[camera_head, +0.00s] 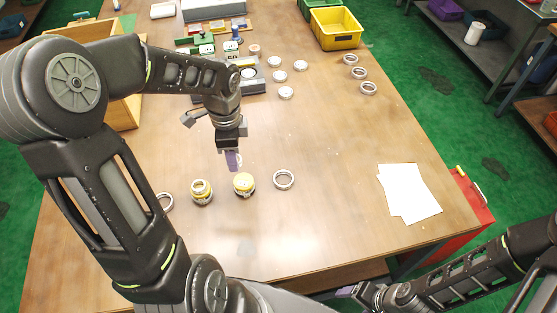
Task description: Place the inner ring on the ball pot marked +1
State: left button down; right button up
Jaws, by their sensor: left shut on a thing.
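My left gripper (233,160) points down over the table, just behind and above the two yellow-topped ball pots. It is shut on a small pale ring, the inner ring (239,158), which is mostly hidden by the fingers. One ball pot (244,184) stands just in front of the gripper, and the other ball pot (202,192) stands to its left, with a ring shape on top. Their markings are too small to read. My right gripper (347,292) is low at the table's front edge, far from the pots; its fingers are too small to judge.
A loose metal ring (283,180) lies right of the pots; another ring (165,202) is partly behind my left arm. Several rings lie farther back. White paper sheets (408,192) lie at the right. A yellow bin (336,29) stands at the back. The table's middle right is clear.

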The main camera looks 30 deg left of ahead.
pick_arm(q)
jog(key=shift+w+d+m, duration=0.3)
jog(key=shift+w+d, duration=0.05)
jog(key=shift+w, duration=0.5)
jog(key=shift+s, duration=0.1)
jog(key=b, duration=0.5)
send_over(243, 181)
notch_tip(243, 181, down, 6)
jog(key=shift+r, duration=0.1)
jog(key=shift+f, duration=0.35)
jog(key=shift+r, duration=0.1)
